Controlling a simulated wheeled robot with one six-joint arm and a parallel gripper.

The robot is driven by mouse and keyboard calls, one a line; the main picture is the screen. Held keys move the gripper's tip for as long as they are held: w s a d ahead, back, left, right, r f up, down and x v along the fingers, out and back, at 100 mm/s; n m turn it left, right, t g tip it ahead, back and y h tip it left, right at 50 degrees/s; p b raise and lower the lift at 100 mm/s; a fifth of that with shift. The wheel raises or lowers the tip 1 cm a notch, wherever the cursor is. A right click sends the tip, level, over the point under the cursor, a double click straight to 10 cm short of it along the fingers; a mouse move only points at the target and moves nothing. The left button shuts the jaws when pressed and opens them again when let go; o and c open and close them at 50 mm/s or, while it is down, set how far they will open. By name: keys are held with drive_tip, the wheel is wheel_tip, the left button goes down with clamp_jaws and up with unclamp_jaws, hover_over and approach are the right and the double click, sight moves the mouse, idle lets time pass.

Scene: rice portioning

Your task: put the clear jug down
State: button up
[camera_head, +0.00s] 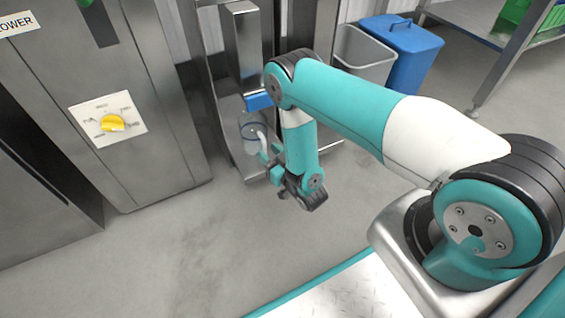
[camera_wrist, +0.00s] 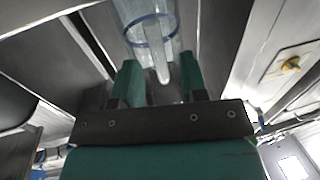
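The clear jug (camera_head: 250,135) with a blue band near its rim stands upright in the bay of the steel dispenser, below a blue part. In the wrist view the jug (camera_wrist: 150,32) is ahead of my gripper, with its pale handle (camera_wrist: 160,66) pointing toward me. My gripper (camera_head: 270,157) is at the handle side of the jug. In the wrist view the two teal fingers of my gripper (camera_wrist: 159,76) stand on either side of the handle, with a narrow gap on each side. The jug's base is partly hidden by my gripper.
The steel dispenser (camera_head: 243,60) encloses the jug closely at the back and sides. A steel cabinet with a yellow knob (camera_head: 112,123) stands to the left. A grey bin (camera_head: 362,55) and a blue bin (camera_head: 408,50) stand behind my arm. The floor in front is clear.

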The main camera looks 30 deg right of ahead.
drive_tip(key=p, duration=0.1)
drive_tip(key=s+r+p, duration=0.1)
drive_tip(key=p, duration=0.1)
drive_tip(key=shift+s+d, duration=0.15)
drive_tip(key=shift+s, duration=0.1)
drive_tip(key=s+d+f+p, duration=0.1)
drive_tip(key=s+p, duration=0.7)
drive_tip(key=p, duration=0.6)
drive_tip(key=shift+s+d, duration=0.25)
drive_tip(key=shift+d, duration=0.1)
